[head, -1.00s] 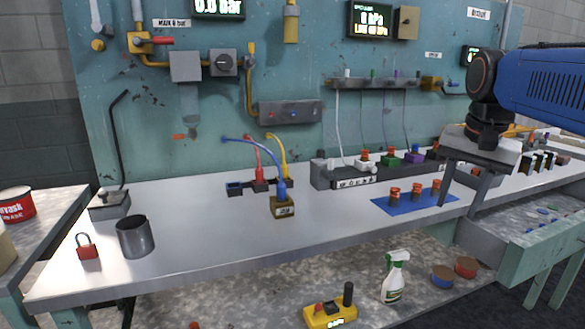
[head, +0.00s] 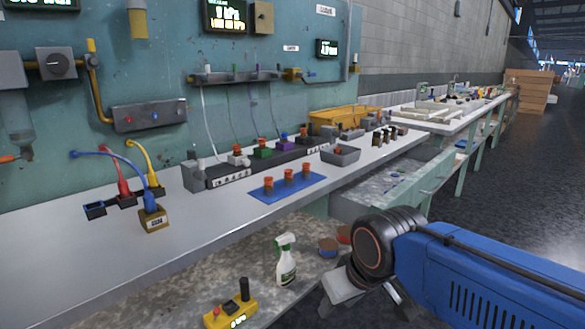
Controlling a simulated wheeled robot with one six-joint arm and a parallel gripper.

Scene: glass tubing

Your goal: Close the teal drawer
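The teal drawer (head: 432,181) is at the right of the workbench in the head view. It is pulled out, with its grey inside and several small items showing. My gripper (head: 362,309) is at the bottom of the view, nearer the camera than the drawer and apart from it in the picture. Its fingers look spread, with nothing seen between them, though the tips are partly cut off by the lower edge.
A spray bottle (head: 286,262) and a yellow control box (head: 230,310) are on the lower shelf. Dark floor (head: 505,185) lies open to the right.

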